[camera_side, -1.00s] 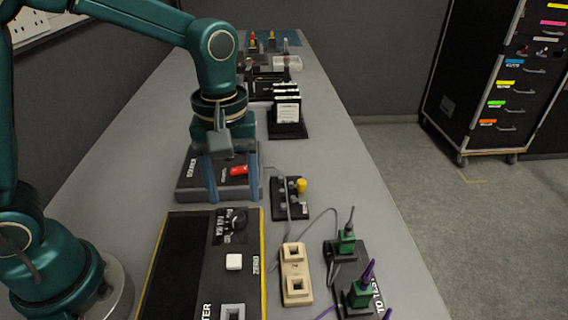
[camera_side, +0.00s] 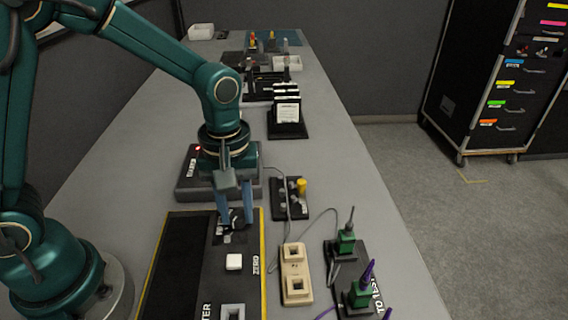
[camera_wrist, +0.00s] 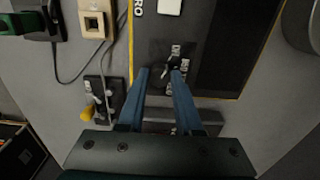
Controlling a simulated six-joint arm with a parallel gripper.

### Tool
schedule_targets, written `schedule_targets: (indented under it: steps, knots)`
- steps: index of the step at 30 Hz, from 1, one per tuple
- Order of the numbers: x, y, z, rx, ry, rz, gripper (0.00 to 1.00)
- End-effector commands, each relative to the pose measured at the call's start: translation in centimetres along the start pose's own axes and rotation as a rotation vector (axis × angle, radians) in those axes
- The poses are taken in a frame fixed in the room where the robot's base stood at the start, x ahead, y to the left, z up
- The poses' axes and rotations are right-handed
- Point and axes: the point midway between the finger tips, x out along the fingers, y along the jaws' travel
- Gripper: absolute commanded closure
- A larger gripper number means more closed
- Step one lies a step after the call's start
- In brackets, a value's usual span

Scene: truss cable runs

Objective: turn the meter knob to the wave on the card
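The meter (camera_side: 180,265) is a black panel with a yellow edge and a white ZERO button (camera_side: 234,262). Its dark knob (camera_side: 238,224), with small white markings around it, is partly hidden by my fingers in the side view. My gripper (camera_side: 236,220) is open above the knob, its two blue fingers pointing down. In the wrist view, the knob (camera_wrist: 172,64) shows just beyond the fingertips, nearer the right one; I cannot tell whether they touch. The knob's setting is too small to read. White cards (camera_side: 287,111) stand in a black holder; their print is unreadable.
The black source box (camera_side: 190,188) with a red light lies just behind my gripper. A small board with a yellow knob (camera_side: 301,186), a beige socket block (camera_side: 296,272) and green plugs (camera_side: 347,242) with cables stand to the right.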

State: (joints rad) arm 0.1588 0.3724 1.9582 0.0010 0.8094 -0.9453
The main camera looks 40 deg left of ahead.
Motion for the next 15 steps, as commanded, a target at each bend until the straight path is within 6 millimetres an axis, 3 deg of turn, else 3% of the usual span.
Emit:
schedule_targets:
  steps: [8,15]
  knots:
    - [-0.05,-0.04,0.02,0.039,-0.001,-0.002,1.00]
    - [-0.06,-0.03,0.06,0.177,-0.003,-0.002,1.00]
